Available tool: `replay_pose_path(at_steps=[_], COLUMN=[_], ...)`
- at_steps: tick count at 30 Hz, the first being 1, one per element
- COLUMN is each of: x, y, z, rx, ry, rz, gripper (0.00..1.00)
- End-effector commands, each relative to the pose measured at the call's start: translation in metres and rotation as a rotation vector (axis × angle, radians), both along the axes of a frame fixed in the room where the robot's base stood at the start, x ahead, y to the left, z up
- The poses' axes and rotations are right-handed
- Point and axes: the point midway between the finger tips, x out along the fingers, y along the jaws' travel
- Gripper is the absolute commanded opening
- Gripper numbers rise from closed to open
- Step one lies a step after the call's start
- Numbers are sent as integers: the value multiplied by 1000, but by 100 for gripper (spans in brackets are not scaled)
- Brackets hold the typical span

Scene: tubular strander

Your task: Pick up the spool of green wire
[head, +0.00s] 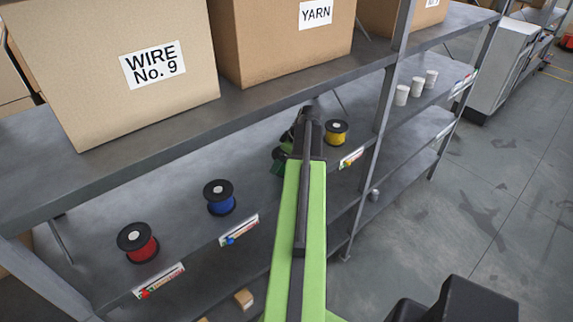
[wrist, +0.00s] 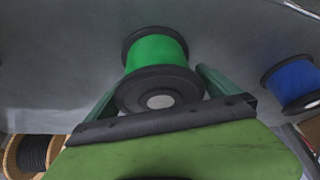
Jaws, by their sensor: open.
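The spool of green wire (wrist: 156,52) has black flanges and stands on the grey shelf in the wrist view. Its near flange, with a pale hub, faces the camera. My gripper (wrist: 158,86) is open, with one green finger on each side of the near flange. I cannot tell whether either finger touches it. In the head view my green arm reaches to the middle shelf, and my gripper (head: 303,130) is at its far end. The spool is mostly or wholly hidden there behind my arm.
A blue spool (head: 220,198) and a red spool (head: 138,243) stand left on the same shelf, a yellow spool (head: 336,132) to the right. Cardboard boxes (head: 115,65) fill the shelf above. A rack upright (head: 378,140) stands right of the yellow spool. A wooden reel (wrist: 33,155) shows in the wrist view.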

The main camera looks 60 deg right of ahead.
Motion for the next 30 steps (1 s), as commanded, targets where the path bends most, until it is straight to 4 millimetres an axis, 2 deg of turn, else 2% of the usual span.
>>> replay_pose_path(at_steps=[2, 20, 30], x=[0, 0, 0], y=[0, 0, 0], z=[1, 1, 6], rx=[0, 0, -1], ry=[0, 0, 0], rz=[0, 1, 2], gripper=[99, 20, 18])
